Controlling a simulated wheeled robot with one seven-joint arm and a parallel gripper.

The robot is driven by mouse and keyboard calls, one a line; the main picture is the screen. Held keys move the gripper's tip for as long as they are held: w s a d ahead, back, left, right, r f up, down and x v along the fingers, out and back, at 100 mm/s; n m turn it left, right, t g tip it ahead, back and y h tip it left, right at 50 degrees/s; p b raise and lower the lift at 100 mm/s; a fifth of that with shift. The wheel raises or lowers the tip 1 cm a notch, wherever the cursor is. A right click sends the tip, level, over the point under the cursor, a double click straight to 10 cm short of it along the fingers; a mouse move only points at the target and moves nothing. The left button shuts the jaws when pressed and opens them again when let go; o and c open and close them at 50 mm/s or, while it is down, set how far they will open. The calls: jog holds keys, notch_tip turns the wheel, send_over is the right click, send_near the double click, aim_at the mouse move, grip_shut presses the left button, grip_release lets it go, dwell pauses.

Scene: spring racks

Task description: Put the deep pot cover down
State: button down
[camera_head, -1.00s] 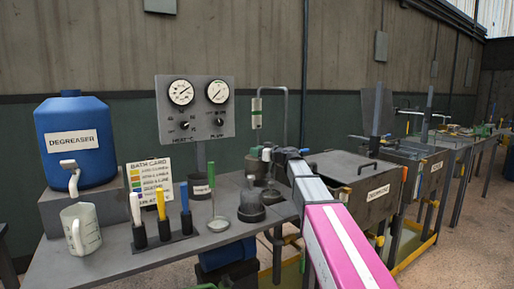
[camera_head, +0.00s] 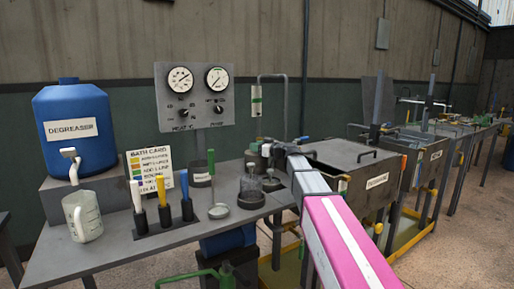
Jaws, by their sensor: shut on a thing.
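My gripper (camera_head: 266,151) is at the end of my pink and grey arm, above the right end of the bench. It is shut on a small dark thing, which I take to be the deep pot cover (camera_head: 254,157); the fingers and wrist hide most of it. Just below stands a grey pot-like vessel (camera_head: 250,188) with a wide dark base, on the bench top. Another dark round piece (camera_head: 271,183) is beside it, partly behind my arm. Whether the held cover touches anything is too small to tell.
A gauge panel (camera_head: 196,98) stands behind. A lidded tank (camera_head: 365,185) is right.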

jog(key=shift+f, duration=0.5)
jog(key=c, duration=0.7)
grip_release()
jog(key=shift+o, duration=0.2)
jog(key=v, duration=1)
jog(key=shift+s+d, duration=0.25)
jog(key=shift+d, duration=0.1)
